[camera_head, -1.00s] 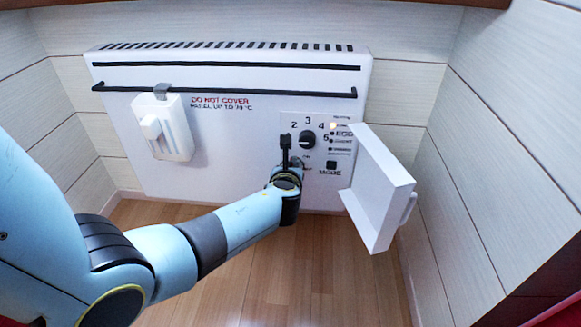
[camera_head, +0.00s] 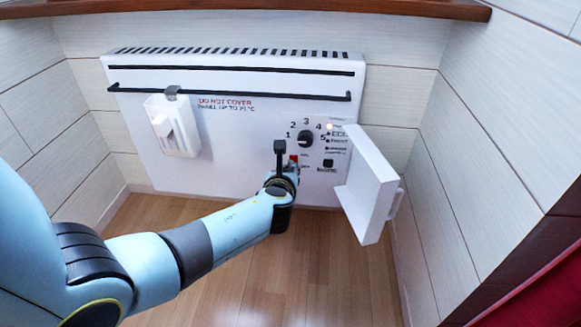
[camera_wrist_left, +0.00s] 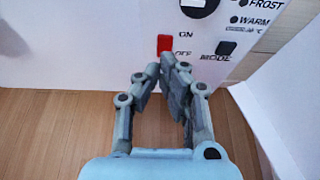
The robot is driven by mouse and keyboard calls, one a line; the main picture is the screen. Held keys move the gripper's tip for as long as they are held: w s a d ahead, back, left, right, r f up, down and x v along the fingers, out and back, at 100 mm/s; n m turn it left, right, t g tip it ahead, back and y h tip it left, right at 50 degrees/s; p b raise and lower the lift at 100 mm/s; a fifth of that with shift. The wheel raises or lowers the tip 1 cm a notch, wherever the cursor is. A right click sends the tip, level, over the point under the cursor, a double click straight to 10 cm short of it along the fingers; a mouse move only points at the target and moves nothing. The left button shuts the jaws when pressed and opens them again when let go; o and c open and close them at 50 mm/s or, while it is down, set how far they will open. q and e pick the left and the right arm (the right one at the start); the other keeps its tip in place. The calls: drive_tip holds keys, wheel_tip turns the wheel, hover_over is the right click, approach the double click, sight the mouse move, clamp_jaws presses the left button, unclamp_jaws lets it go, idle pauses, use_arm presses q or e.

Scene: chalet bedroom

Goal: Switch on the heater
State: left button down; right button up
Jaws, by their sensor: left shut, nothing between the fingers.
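The white heater (camera_head: 230,150) stands against the back wall. Its control panel has a black dial (camera_head: 305,139) with numbers, a mode button (camera_head: 327,163) and a red ON/OFF switch (camera_head: 293,158). The switch (camera_wrist_left: 164,44) shows clearly in the left wrist view, with ON above and OFF below. My left gripper (camera_head: 288,170) is shut and empty, low in front of the panel. In the wrist view its fingertips (camera_wrist_left: 168,62) are just below the switch; I cannot tell whether they touch it. My right gripper is out of view.
A white cover flap (camera_head: 368,185) stands open right of the controls, close to my left gripper. A white holder (camera_head: 172,127) hangs from the black rail (camera_head: 230,91) at left. Side walls close in on both sides. The wooden floor (camera_head: 300,270) is clear.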

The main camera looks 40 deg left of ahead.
use_arm(q)
drive_tip(key=s+d+r+p, duration=0.3)
drive_tip(key=s+r, duration=0.1)
drive_tip(key=r, duration=0.1)
drive_tip(key=shift+s, duration=0.35)
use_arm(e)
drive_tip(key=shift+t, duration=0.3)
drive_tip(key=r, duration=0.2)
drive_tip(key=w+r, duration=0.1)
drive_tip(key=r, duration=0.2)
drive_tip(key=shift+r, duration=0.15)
